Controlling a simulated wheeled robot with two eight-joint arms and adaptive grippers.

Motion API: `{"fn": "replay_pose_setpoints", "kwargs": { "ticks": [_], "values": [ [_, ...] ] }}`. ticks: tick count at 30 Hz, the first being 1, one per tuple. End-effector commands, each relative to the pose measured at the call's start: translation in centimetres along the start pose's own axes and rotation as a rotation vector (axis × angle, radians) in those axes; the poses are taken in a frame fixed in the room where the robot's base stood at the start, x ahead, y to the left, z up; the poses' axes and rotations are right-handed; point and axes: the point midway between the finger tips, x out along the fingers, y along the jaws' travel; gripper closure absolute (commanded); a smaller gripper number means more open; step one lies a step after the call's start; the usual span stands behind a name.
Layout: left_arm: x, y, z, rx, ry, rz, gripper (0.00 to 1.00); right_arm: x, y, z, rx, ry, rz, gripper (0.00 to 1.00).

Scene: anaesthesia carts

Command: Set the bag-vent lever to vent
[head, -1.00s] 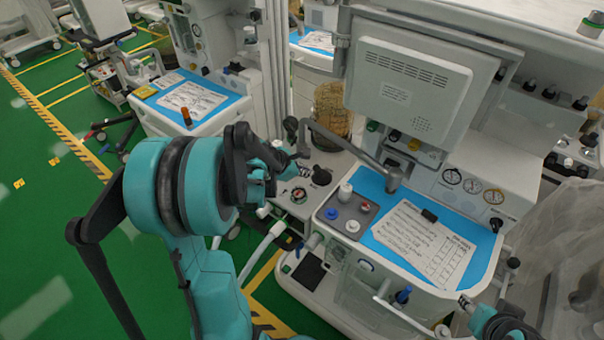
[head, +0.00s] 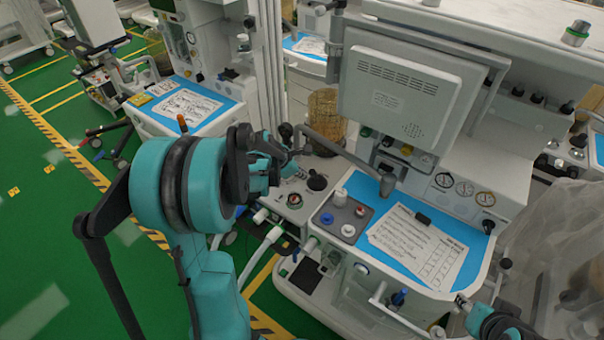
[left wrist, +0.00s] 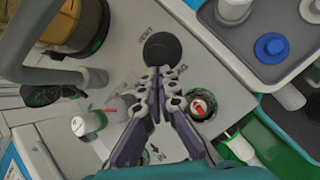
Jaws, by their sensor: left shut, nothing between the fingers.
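The bag-vent lever shows as a black round knob (left wrist: 162,50) on the pale machine top in the left wrist view. Lettering reading VENT is printed beside it on the upper left, and BAG, partly covered, on the lower right. It also shows in the head view as a black knob (head: 317,181). My left gripper (left wrist: 158,76) is shut and empty, its fingertips just below the knob in the picture. Whether they touch it I cannot tell. In the head view my left gripper (head: 291,168) is left of the knob. My right gripper (head: 463,302) is small at the lower right.
A round dial with a red centre (left wrist: 202,105) lies right of the fingers. A grey bent tube (head: 335,145) arches behind the lever, near a canister (head: 326,118). A grey tray (head: 365,214) with blue, red and white knobs stands to the right, beside a paper sheet (head: 418,246).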

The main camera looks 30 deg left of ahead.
Motion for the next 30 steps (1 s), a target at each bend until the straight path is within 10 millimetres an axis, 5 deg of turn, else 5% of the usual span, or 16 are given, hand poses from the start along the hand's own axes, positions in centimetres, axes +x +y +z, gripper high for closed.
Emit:
{"fn": "replay_pose_setpoints", "kwargs": {
  "ticks": [16, 30],
  "values": [
    [0.4, 2.4, 3.7, -0.054, 0.347, -0.226, 1.00, -3.0, 0.0, -2.2, 0.000, 0.000, 0.000, 0.60],
    [1.6, 3.5, 5.1, -0.056, 0.338, -0.220, 1.00, -3.3, 0.0, -2.4, 0.000, 0.000, 0.000, 0.60]
  ]
}}
